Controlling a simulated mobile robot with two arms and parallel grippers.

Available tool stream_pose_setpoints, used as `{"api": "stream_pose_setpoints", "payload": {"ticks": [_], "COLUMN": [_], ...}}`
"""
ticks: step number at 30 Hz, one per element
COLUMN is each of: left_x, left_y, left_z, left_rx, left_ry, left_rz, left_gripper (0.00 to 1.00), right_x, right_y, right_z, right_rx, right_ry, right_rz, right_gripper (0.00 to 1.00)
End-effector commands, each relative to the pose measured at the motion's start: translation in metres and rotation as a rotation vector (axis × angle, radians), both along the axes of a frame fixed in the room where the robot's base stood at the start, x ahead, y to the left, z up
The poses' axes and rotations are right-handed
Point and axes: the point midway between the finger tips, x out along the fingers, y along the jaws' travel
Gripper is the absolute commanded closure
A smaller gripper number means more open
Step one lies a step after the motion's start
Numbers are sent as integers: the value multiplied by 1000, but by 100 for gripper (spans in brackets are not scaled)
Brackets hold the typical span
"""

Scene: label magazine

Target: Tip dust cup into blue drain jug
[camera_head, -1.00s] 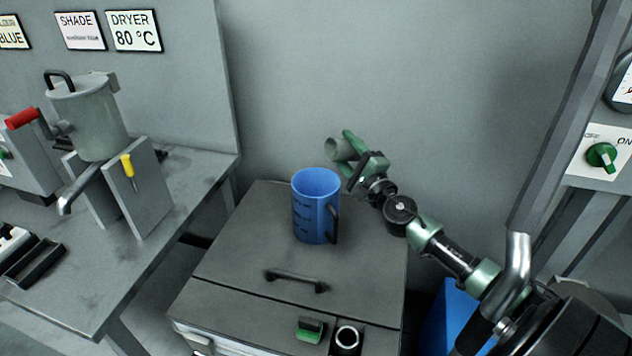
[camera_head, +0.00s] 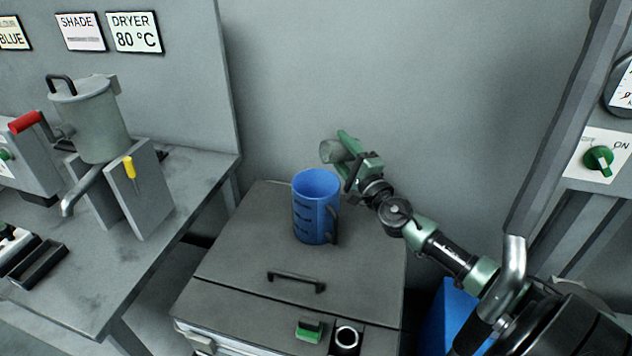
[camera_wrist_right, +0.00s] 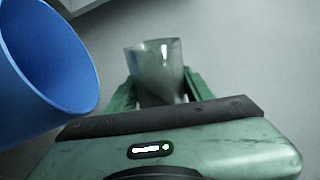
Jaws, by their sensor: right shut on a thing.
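The blue jug (camera_head: 312,212) stands upright on the grey cabinet, its handle on the right side. Its rim also shows at the left of the right wrist view (camera_wrist_right: 48,50). My right gripper (camera_head: 346,150) is above and behind the jug, to its right. It is shut on the dust cup (camera_head: 331,151), a translucent grey-green cup that is tilted, its mouth towards the left in the head view. In the right wrist view the cup (camera_wrist_right: 157,72) sits between the green fingers (camera_wrist_right: 158,90), beside the jug. Its contents cannot be seen. My left gripper is not in view.
The cabinet (camera_head: 235,265) has a black handle (camera_head: 296,281), a green switch (camera_head: 309,330) and a round metal opening (camera_head: 347,337) in front. A bench (camera_head: 190,190) with a metal pot (camera_head: 92,118) stands left. A blue bin (camera_head: 447,315) is right of the cabinet.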

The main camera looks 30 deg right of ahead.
Motion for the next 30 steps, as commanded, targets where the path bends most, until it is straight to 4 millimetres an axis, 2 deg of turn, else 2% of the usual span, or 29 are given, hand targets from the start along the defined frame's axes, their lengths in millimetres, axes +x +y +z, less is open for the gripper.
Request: {"api": "stream_pose_setpoints", "payload": {"ticks": [11,30], "left_x": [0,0], "left_y": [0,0], "left_z": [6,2], "left_rx": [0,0], "left_ry": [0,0], "left_rz": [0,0], "left_gripper": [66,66], "right_x": [0,1], "right_y": [5,6], "right_z": [4,-1], "right_rx": [-43,-113], "right_ry": [2,8], "right_rz": [0,0], "right_gripper": [91,91]}}
